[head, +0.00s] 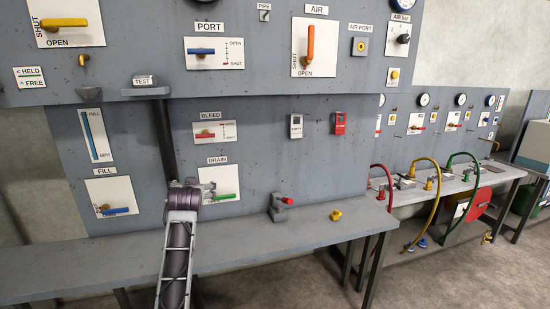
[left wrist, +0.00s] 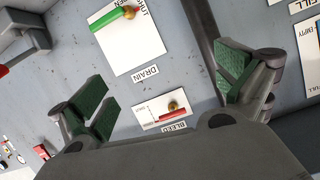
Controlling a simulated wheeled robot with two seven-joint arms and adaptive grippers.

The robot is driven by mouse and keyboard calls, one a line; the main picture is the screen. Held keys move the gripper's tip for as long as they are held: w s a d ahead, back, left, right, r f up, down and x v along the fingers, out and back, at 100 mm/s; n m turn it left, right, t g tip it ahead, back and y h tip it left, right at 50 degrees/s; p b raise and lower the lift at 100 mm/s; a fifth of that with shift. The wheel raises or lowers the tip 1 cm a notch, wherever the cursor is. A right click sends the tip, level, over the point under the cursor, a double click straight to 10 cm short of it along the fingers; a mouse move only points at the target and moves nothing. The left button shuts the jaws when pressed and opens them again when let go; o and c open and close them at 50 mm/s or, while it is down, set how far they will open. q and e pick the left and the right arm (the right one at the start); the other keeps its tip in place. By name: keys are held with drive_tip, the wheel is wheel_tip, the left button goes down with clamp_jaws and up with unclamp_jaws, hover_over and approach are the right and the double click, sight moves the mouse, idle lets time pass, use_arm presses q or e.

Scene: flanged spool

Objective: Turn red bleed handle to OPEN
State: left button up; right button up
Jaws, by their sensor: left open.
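The red bleed handle (head: 202,136) is a small bar on a white plate under the BLEED label (head: 211,115), on the grey panel. It lies roughly level, with a brass knob by it. The plate's small end markings are too small to read. In the left wrist view, turned nearly upside down, the red handle (left wrist: 173,117) and its plate (left wrist: 148,114) show between the fingers, near the wrist. My left gripper (left wrist: 167,86) is open with green pads and nothing between them. In the head view my left arm's end (head: 190,190) is below the bleed plate, over the drain plate's left part. My right gripper is not in view.
The green drain handle (head: 224,197) is right beside my left arm. A dark vertical post (head: 163,138) stands left of the bleed plate. The grey bench (head: 120,250) runs below, with a red-tipped fitting (head: 280,206) on it.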

use_arm(q)
drive_tip(key=s+d+f+m+g+h, duration=0.15)
drive_tip(key=s+f+g, duration=0.35)
drive_tip(key=s+f, duration=1.55)
drive_tip(key=s+d+f+m+g+h, duration=0.15)
drive_tip(key=s+f, duration=0.25)
drive_tip(key=s, duration=0.4)
drive_tip(key=s+d+f+g, duration=0.2)
drive_tip(key=s+f, duration=0.1)
drive_tip(key=s, duration=0.6)
drive_tip(key=s+d+f+g+h, duration=0.15)
drive_tip(key=s+f, duration=0.25)
drive_tip(key=s, duration=0.4)
wheel_tip(320, 180, down, 32)
drive_tip(key=s+g, duration=0.1)
drive_tip(key=s, duration=0.1)
drive_tip(key=s+a+f, duration=0.2)
drive_tip(key=s+f, duration=0.8)
drive_tip(key=s, duration=0.1)
drive_tip(key=s+a+f+g, duration=0.1)
drive_tip(key=s+a+f, duration=0.1)
drive_tip(key=s+f, duration=0.8)
drive_tip(key=shift+s+a+f+m+g, duration=0.2)
drive_tip(key=shift+s+f+m+g, duration=0.15)
drive_tip(key=shift+s, duration=0.5)
